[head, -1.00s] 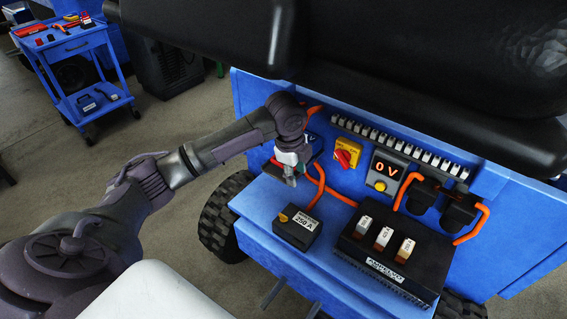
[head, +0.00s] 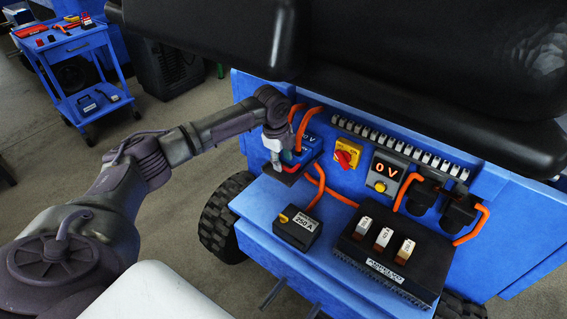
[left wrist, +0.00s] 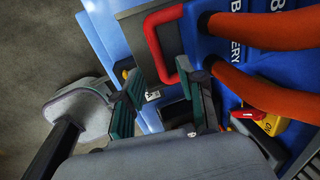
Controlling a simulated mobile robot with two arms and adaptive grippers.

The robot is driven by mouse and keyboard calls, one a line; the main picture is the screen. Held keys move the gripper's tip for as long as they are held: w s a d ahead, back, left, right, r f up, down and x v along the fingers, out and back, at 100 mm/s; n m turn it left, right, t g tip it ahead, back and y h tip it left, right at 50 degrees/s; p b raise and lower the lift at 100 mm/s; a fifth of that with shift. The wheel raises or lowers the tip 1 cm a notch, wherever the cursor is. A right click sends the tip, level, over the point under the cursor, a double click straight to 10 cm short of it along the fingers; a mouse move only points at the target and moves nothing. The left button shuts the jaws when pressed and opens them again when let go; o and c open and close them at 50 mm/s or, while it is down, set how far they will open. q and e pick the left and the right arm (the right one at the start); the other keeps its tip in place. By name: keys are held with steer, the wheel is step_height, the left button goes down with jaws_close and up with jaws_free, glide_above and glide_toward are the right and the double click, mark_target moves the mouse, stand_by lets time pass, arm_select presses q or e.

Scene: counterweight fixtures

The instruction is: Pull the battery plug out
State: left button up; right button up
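The battery plug shows in the head view as a blue block (head: 305,145) with orange cables, at the left of the blue vehicle panel. In the left wrist view, a red U-shaped handle (left wrist: 163,45) stands on a dark grey part, beside blue faces with "BATTERY" lettering. My left gripper (head: 275,163) is at the left side of the plug in the head view. In the left wrist view its green-padded fingers (left wrist: 158,98) are spread apart, with the handle near the fingertips. I see nothing gripped between them. My right gripper is not in view.
A 250 A box (head: 297,228) and a black fuse block (head: 385,250) sit on the ledge. Black seat padding (head: 200,30) overhangs above. A blue tool cart (head: 75,45) stands far left.

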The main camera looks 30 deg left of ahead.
arm_select(q)
steer(key=shift+w+f, duration=0.25)
steer(key=shift+f, duration=0.9)
jaws_close()
